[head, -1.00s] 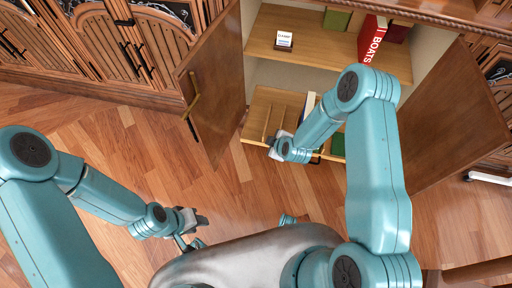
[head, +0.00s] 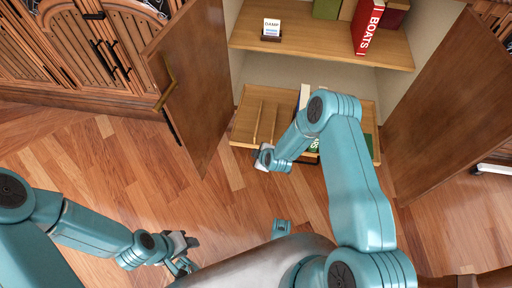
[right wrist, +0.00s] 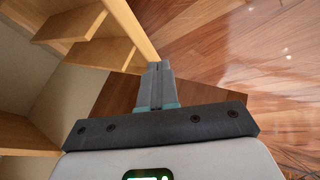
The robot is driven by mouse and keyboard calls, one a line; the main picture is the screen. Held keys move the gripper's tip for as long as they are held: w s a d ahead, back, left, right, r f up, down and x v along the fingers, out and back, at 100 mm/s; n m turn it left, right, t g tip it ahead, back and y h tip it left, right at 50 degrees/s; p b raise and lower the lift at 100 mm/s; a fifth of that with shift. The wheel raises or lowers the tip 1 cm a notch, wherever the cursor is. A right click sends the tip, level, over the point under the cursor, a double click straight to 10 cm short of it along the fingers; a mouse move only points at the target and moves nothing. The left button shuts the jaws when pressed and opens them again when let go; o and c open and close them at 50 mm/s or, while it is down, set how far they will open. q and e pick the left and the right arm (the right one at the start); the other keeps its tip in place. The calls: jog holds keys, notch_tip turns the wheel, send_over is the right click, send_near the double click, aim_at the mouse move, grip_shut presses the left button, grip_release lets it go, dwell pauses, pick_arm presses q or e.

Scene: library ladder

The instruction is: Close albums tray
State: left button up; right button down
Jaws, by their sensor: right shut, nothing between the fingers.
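The albums tray (head: 242,125) is a shallow light-wood tray pulled out low in the open cabinet, below the shelf. It has thin dividers at its left, with a white-and-blue book (head: 304,97) and green books (head: 367,142) further right, partly hidden by my right arm. My right gripper (head: 263,158) is at the tray's front edge, left of its middle; contact is unclear. In the right wrist view its fingers (right wrist: 158,72) are shut and empty, close to the wooden front (right wrist: 131,28). My left gripper (head: 190,243) hangs over the floor, away from the tray; its opening is unclear.
The left cabinet door (head: 195,85) and right door (head: 450,110) stand open on either side of the tray. The shelf (head: 320,45) above holds a small card stand (head: 271,29) and a red BOATS book (head: 367,28). The wood floor (head: 225,215) in front is clear.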

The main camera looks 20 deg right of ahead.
aim_at(254, 144)
jog(key=shift+w+d+f+b, duration=0.3)
jog(key=shift+w+f+b, duration=0.25)
jog(key=shift+w, duration=0.45)
jog(key=shift+w+d+f+b, duration=0.25)
jog(key=shift+w+f+b, duration=0.3)
jog(key=shift+w, duration=0.5)
jog(key=shift+w+d+f+b, duration=0.35)
jog(key=shift+w+f, duration=0.3)
jog(key=shift+w, duration=0.35)
jog(key=shift+w, duration=0.1)
